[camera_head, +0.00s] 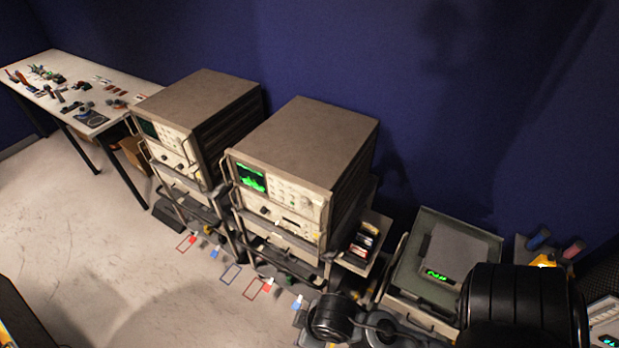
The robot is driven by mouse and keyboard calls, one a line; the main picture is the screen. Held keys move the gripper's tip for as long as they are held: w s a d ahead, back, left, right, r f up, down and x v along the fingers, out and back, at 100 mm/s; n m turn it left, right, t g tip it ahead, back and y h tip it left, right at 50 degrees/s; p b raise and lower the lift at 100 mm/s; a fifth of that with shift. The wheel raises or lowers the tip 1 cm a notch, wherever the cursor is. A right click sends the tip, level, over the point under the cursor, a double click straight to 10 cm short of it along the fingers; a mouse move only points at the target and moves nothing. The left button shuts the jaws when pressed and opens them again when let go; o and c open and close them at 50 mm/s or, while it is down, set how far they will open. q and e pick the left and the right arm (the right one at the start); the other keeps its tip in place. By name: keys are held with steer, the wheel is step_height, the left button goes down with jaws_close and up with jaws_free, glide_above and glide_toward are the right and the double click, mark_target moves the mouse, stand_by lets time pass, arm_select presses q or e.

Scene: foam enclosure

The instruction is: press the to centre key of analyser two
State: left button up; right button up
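Two boxy analysers with brown tops and cream front panels stand side by side on racks. The nearer analyser (310,142) has a lit green trace on its screen (251,178), with small keys and knobs to the right of it. The farther analyser (195,98) stands to its left, and its screen (148,128) is darker. No label tells me which is analyser two, and the to centre key is too small to make out. Black and grey links of my arm fill the lower right, right of and below the nearer analyser. I see no fingertips of either gripper.
A white table (70,92) with small tools stands at the far left. A grey unit (455,254) with a green display sits in a green tray (412,258) at right. Coloured floor outlines (231,273) lie before the racks. Pale floor is open at left.

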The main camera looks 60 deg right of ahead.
jaws_close()
stand_by(1.4)
